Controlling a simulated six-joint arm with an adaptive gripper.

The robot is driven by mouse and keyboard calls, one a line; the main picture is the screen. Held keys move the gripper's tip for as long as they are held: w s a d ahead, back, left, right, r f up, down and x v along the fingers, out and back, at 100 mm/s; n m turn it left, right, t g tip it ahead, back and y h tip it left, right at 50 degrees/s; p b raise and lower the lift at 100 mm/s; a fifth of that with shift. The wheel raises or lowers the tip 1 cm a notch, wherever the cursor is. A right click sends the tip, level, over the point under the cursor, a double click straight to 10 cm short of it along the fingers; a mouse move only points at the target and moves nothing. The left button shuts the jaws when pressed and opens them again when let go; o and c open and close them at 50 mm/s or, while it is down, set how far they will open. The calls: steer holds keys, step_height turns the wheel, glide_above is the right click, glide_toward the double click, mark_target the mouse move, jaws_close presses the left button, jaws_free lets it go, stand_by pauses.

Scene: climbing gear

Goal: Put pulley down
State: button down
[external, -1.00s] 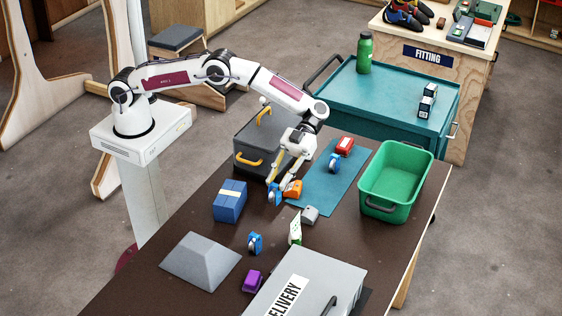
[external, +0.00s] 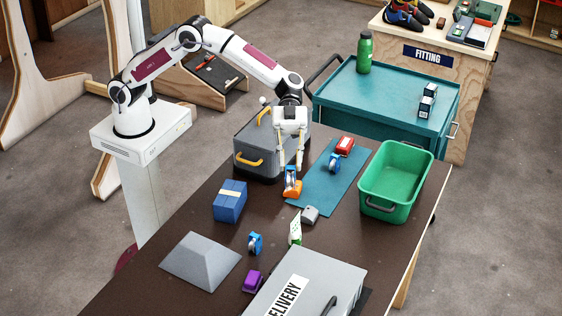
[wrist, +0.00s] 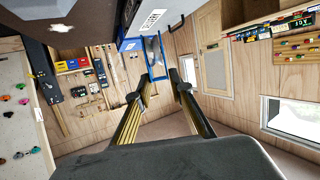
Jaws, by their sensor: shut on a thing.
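My gripper (external: 290,166) points down over the far part of the brown table in the external view. It is shut on a blue pulley (external: 290,178) with a grey middle. The held pulley shows close above an orange piece (external: 292,190); I cannot tell whether they touch. In the wrist view my gripper (wrist: 162,82) has its two fingers either side of a blue-framed grey thing, which looks like the pulley (wrist: 155,55). Another blue pulley (external: 335,163) stands on the teal mat (external: 318,188), and one more (external: 255,243) stands nearer on the table.
A grey toolbox (external: 258,145) stands behind left of my gripper. A red device (external: 345,146) is on the mat; a green bin (external: 400,210) stands right.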

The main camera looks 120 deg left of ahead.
steer(key=shift+w+r+n+t+y, duration=0.2)
steer(key=shift+r+n+t+y, duration=0.2)
steer(key=shift+r+n+t, duration=0.5)
steer(key=shift+s+a+f+n+t+y, duration=3.25)
steer(key=shift+s+a+n+y, duration=0.9)
steer(key=shift+a+n+y, duration=1.3)
steer(key=w+a+f+n+g+y, duration=0.2)
steer(key=w+a+f+n+y, duration=0.1)
steer(key=a+y, duration=0.3)
steer(key=w+a+f+n+g+y, duration=0.3)
steer(key=w+a+n+y, duration=0.2)
steer(key=a+n+y, duration=0.1)
steer(key=shift+f, duration=0.3)
